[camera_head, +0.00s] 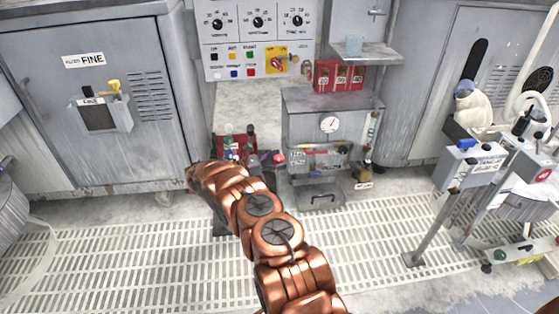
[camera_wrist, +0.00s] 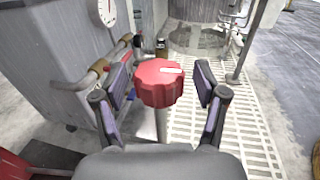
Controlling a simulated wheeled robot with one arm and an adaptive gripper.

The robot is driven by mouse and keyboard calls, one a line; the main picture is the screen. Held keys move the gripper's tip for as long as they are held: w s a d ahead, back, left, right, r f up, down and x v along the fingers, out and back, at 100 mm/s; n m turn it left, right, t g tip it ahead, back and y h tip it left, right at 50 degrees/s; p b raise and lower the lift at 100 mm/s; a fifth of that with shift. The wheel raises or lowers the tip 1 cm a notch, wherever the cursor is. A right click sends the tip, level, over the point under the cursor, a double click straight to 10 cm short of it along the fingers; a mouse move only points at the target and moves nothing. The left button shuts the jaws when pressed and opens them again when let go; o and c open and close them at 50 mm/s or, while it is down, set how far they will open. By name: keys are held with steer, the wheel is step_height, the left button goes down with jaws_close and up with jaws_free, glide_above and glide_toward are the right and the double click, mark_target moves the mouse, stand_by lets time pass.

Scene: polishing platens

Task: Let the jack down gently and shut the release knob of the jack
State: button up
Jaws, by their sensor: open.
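A red, ribbed knob (camera_wrist: 160,83) with a white mark on its top sits on a light metal stem in the middle of the wrist view. It looks like the jack's release knob. It also shows as a small red spot (camera_head: 279,158) in the head view, beside the grey cabinet. My gripper (camera_wrist: 163,76) is open, with one dark finger pad on each side of the knob and a visible gap on both sides. The rest of the jack is hidden or hard to make out, and I cannot tell how high it stands.
A grey cabinet (camera_head: 303,122) with a round gauge (camera_head: 330,123) stands close by. A pipe with brass-coloured fittings (camera_wrist: 78,82) runs left of the knob. A red crate of bottles (camera_head: 228,143) is near my arm. The slatted floor (camera_head: 100,260) is open in front.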

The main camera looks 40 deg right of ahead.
steer(key=v, duration=1.1)
steer(key=shift+a, duration=0.15)
steer(key=shift+w, duration=0.1)
step_height(320, 180, up, 21)
steer(key=s+a+m+y+p, duration=0.1)
steer(key=s+m+y+p, duration=0.2)
steer(key=p, duration=0.6)
steer(key=s+a+r+m+t+y+p, duration=0.1)
steer(key=s+a+r+p, duration=0.25)
steer(key=r, duration=0.45)
steer(key=s+a+r+m+y+p, duration=0.2)
steer(key=s+r+p, duration=0.3)
steer(key=r, duration=0.3)
steer(key=s+a+r+m+t+y+p, duration=0.1)
steer(key=s+a+r+m+y+p, duration=0.1)
steer(key=s+a+r+p, duration=0.5)
steer(key=s+a+r+m+t+y+p, duration=0.2)
steer(key=s+a+r+y+p, duration=0.3)
steer(key=s, duration=0.9)
steer(key=s+a+r+m+t+y+p, duration=0.1)
steer(key=s+a+r+m+y+p, duration=0.2)
steer(key=s+a+r+p, duration=0.5)
steer(key=s+a+r, duration=0.2)
steer(key=s+a, duration=0.1)
steer(key=a, duration=0.3)
steer(key=shift+a+r+t+p, duration=0.3)
steer(key=shift+t+p, duration=0.05)
steer(key=shift+t, duration=0.05)
steer(key=shift+w, duration=0.1)
